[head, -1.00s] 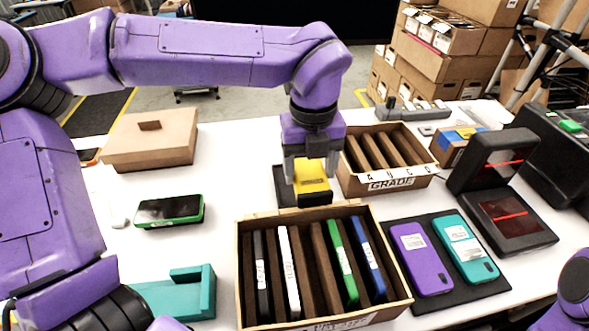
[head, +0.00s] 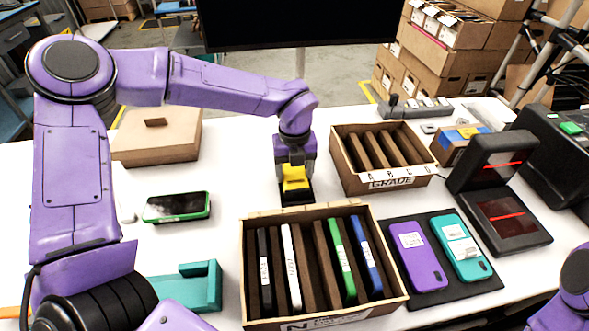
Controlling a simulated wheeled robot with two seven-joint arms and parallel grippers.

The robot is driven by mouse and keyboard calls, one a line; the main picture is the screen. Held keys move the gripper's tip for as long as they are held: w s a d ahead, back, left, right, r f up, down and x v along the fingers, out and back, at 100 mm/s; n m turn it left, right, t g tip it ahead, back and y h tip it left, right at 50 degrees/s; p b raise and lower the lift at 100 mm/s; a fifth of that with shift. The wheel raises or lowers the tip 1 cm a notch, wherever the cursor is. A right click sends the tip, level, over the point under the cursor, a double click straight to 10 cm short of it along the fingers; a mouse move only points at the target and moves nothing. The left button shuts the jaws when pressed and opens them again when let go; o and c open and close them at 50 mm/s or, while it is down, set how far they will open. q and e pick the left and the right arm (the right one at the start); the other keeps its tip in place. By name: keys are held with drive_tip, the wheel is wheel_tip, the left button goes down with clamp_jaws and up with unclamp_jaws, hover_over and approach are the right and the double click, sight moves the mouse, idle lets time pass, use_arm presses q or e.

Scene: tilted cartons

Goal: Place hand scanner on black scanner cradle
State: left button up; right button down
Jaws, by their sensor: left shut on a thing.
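The hand scanner (head: 295,179) is yellow with dark parts. My left gripper (head: 294,168) points down and is shut on it, covering its upper part. The black scanner cradle (head: 297,198) shows as a dark shape on the white table directly below and around the scanner's lower end. The scanner is at the cradle, but I cannot tell whether it rests fully in it. My right gripper is outside the view; only a purple part of my right arm shows at the lower right.
A carton with dividers and phones (head: 250,280) stands just in front of the cradle. A second divided carton (head: 386,182), marked GRADE, is close on the right. A green-edged phone (head: 176,206) and a closed brown box (head: 157,140) lie left. Bare table separates them from the cradle.

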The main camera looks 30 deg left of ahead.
sight(294, 175)
use_arm(q)
drive_tip(key=shift+f, duration=0.15)
drive_tip(key=o, duration=0.9)
drive_tip(key=shift+o, duration=0.2)
wheel_tip(294, 175, up, 12)
drive_tip(key=shift+r+b, duration=0.2)
drive_tip(key=shift+b, duration=0.1)
drive_tip(key=shift+f, duration=0.1)
